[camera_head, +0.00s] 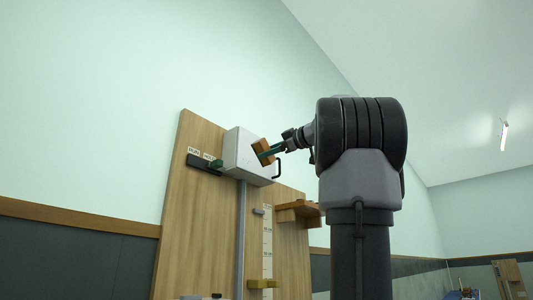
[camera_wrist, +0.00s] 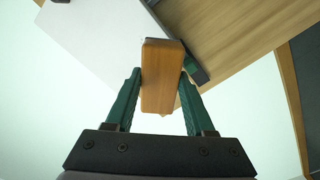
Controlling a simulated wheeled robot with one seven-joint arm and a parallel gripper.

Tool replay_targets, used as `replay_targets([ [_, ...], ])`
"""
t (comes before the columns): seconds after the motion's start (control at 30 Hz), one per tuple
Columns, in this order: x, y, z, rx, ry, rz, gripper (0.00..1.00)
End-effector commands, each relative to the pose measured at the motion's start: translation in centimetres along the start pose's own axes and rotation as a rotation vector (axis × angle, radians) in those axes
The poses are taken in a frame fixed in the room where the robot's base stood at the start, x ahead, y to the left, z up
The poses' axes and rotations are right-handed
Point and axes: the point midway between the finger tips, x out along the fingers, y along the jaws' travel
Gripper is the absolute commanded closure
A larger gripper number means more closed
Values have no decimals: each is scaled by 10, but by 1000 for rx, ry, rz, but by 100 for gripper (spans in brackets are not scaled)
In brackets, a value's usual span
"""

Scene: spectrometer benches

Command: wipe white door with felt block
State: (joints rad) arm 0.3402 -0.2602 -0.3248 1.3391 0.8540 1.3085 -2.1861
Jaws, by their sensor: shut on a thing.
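The white door (camera_head: 240,152) is the front of a white box high on a wooden board. It fills the upper left of the wrist view (camera_wrist: 100,32). The felt block (camera_head: 261,146) is orange-brown wood on the sides that show; its felt face is hidden. My gripper (camera_head: 268,154) has green fingers shut on the block, in front of the door. In the wrist view my gripper (camera_wrist: 160,82) has one finger on each side of the block (camera_wrist: 162,95). The block's far end overlaps the door's edge in that view. I cannot tell whether it touches the door.
A black handle (camera_head: 278,171) juts from the door's lower right. A dark rail (camera_head: 199,163) with labels lies left of the box on the wooden board (camera_head: 200,220). A wooden shelf (camera_head: 298,211) sticks out below right. A grey post (camera_head: 240,225) runs down beneath the box.

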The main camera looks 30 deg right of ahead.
Motion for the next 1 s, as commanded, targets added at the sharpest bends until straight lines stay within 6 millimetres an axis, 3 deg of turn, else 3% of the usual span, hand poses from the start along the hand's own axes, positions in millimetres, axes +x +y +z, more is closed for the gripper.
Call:
replay_targets([
  [0.37, 7, 0, 0, 0, 1, -2, 90],
  [0.7, 43, 0, 0, 0, 1, -2, 90],
  [1.0, 64, 0, 0, 0, 1, 0, 90],
])
